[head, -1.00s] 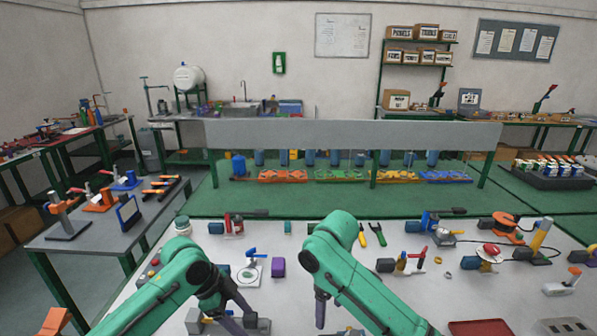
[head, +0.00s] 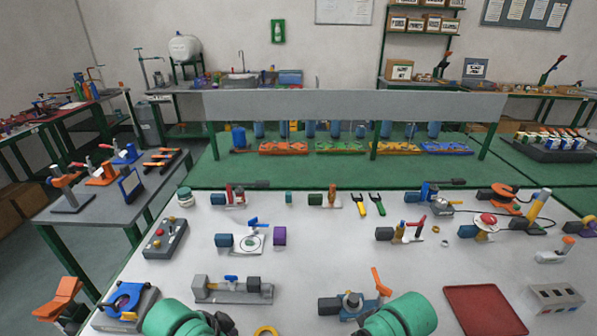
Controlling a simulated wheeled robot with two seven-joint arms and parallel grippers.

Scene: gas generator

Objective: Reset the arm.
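My two green arms show only as short rounded pieces at the bottom edge of the head view, one left of the middle and one right of it. Neither gripper can be seen; both are below or outside the picture. The white table (head: 330,262) lies in front of me, and the arms are low at its near side. Near them a valve on a grey block (head: 235,289) and a valve with an orange lever (head: 352,302) lie on the table.
A red tray (head: 485,308) and a grey box with holes (head: 553,298) are at the near right. A grey control box (head: 165,239) and a blue clamp piece (head: 126,299) are at the left. A grey barrier (head: 355,105) stands behind. The table's middle is mostly clear.

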